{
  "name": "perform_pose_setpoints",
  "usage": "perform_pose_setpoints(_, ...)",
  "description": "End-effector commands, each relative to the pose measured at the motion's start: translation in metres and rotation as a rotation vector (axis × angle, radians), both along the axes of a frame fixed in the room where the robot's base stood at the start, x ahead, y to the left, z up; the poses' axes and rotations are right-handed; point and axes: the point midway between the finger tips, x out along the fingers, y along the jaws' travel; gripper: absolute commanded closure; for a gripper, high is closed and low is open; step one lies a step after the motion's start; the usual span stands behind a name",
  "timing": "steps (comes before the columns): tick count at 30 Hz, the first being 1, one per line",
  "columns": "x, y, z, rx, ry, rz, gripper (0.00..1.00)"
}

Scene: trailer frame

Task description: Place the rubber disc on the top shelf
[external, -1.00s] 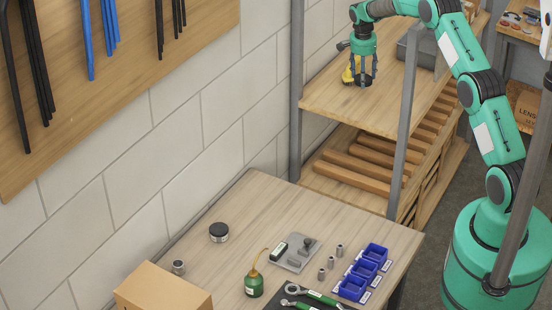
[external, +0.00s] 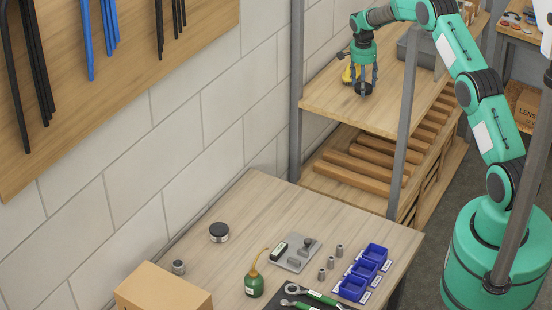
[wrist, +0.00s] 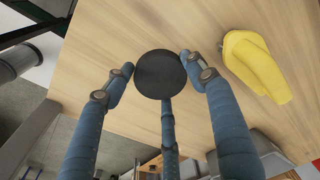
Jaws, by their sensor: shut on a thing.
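The rubber disc is black and round; it shows in the wrist view (wrist: 160,74) between the blue-grey fingers and in the external view (external: 363,89) under them. My gripper (external: 364,82) is shut on the disc, with its three fingers around the rim, pointing down; it also shows in the wrist view (wrist: 158,80). It is over the front left part of the wooden top shelf (external: 330,104). The disc is at or just above the shelf surface; I cannot tell whether it touches.
A yellow object (wrist: 255,65) lies on the shelf close beside the gripper. A grey box (external: 424,50) stands farther right on the shelf. Grey posts (external: 406,110) rise at the shelf's edges. The bare wood in front is clear. A workbench (external: 300,205) with tools stands below.

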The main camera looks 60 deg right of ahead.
Motion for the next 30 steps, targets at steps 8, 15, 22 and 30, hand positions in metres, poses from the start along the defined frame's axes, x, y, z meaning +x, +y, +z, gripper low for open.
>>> perform_pose_setpoints(8, 0.0, 0.0, -0.001, 0.0, 0.0, 0.0, 0.72)
perform_pose_setpoints(15, -0.001, 0.0, -0.024, 0.001, 0.002, 0.0, 0.72)
perform_pose_setpoints(22, 0.0, 0.0, -0.039, 0.0, 0.0, 0.0, 0.72)
perform_pose_setpoints(30, 0.0, 0.0, -0.04, 0.0, -0.001, 0.0, 0.72)
